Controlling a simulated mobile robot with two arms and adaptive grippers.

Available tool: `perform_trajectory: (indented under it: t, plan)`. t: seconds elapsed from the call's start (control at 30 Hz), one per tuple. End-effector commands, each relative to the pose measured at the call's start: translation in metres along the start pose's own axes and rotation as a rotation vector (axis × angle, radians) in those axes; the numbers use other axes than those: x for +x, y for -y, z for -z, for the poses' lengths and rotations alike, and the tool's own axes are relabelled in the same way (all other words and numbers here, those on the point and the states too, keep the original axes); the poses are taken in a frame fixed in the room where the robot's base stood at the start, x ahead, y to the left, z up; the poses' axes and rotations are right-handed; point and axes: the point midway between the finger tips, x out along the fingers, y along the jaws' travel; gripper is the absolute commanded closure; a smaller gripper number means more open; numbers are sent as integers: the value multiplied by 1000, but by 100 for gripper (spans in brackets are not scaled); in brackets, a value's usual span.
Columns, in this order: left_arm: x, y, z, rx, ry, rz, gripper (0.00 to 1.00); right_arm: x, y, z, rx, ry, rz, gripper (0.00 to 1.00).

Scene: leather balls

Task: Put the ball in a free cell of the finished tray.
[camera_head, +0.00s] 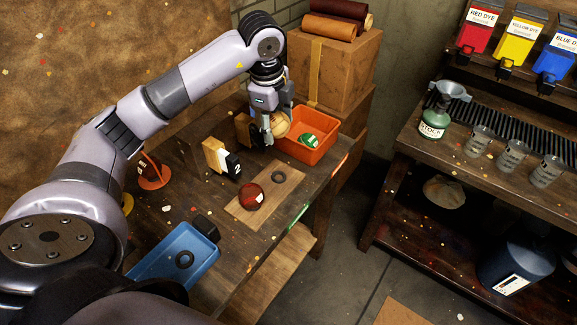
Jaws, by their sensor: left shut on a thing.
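My left gripper (268,128) is shut on a tan ball (281,124). It holds the ball at the left edge of an orange tray (318,153); I cannot tell whether the ball is inside the tray or above it. A green ball (309,140) with a pale mark lies in the orange tray. A dark red ball (251,196) with a white label sits on a light board (287,190), near a dark ring (279,177). Tray cells are too small to make out. My right gripper is not in view.
A blue tray (205,262) with a dark ring lies at the table's near end. A black, white and wooden block (221,158) stands left of the board. A red stand (153,180) holds a dark ball. Cardboard boxes (340,75) rise behind the orange tray.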

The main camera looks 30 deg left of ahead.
Motion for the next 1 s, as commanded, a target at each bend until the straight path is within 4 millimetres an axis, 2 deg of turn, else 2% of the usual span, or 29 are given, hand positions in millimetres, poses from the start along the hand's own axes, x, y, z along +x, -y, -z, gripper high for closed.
perform_trajectory:
  t: [0.2, 0.4, 0.57, 0.8, 1.0]
  plan:
    - [57, -12, 0, 1, 0, -5, 79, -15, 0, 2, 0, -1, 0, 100]
    - [95, -17, 0, 0, -1, -2, 79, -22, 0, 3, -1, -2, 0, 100]
    - [108, -19, 0, 0, -1, 0, 79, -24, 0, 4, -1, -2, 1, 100]
    - [142, -25, 1, 1, -1, -2, 79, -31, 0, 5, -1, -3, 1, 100]
    - [148, -25, 0, 1, 0, 2, 79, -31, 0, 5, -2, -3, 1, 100]
